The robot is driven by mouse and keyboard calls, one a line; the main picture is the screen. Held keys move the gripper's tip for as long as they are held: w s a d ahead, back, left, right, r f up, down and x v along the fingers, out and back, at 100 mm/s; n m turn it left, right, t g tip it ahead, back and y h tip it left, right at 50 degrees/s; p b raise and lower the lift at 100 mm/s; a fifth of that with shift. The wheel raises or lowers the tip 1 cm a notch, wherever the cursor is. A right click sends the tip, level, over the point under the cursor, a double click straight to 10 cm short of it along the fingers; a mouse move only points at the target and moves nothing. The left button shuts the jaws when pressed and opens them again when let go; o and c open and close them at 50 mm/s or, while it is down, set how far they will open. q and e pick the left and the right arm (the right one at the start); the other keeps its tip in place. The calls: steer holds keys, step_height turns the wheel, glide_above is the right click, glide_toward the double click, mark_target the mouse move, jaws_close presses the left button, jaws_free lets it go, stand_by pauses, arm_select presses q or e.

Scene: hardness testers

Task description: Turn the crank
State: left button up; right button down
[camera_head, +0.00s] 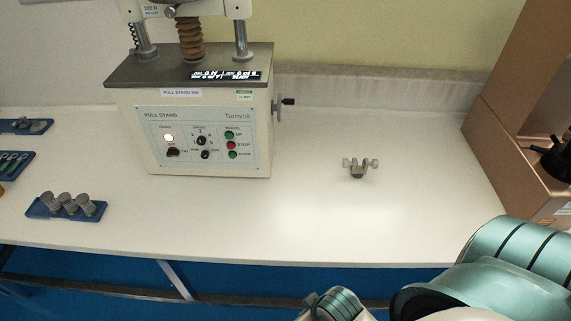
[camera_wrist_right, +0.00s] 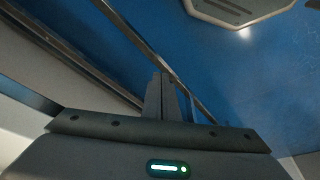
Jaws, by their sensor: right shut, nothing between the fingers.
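The crank (camera_head: 287,102) is a small grey arm with a black handle on the right side of the pull stand (camera_head: 205,135), a cream machine with a dark top and a front control panel. My right arm comes in at the lower right of the head view, below the table's front edge. Its gripper (camera_wrist_right: 168,78) shows in the right wrist view, with the fingers together and nothing between them. It is well apart from the crank. The crank does not show in the right wrist view. My left gripper does not show.
A small grey clamp-like fitting (camera_head: 360,167) stands on the white table (camera_head: 300,220) right of the machine. Blue trays with metal parts (camera_head: 66,207) lie at the left. A brown machine (camera_head: 520,120) stands at the right. The table's front middle is clear.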

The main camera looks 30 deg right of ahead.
steer(key=s+d+f+g, duration=0.1)
steer(key=s+f, duration=0.2)
steer(key=f, duration=0.9)
steer(key=s+f+g, duration=0.1)
steer(key=s+f, duration=0.3)
steer(key=f, duration=0.9)
steer(key=s+d+f, duration=0.3)
steer(key=s+f, duration=0.9)
steer(key=s, duration=0.3)
steer(key=shift+d+f+n+g+h, duration=0.15)
steer(key=shift+f+n+g+h, duration=0.15)
steer(key=shift+f+n, duration=0.1)
steer(key=shift+s, duration=0.2)
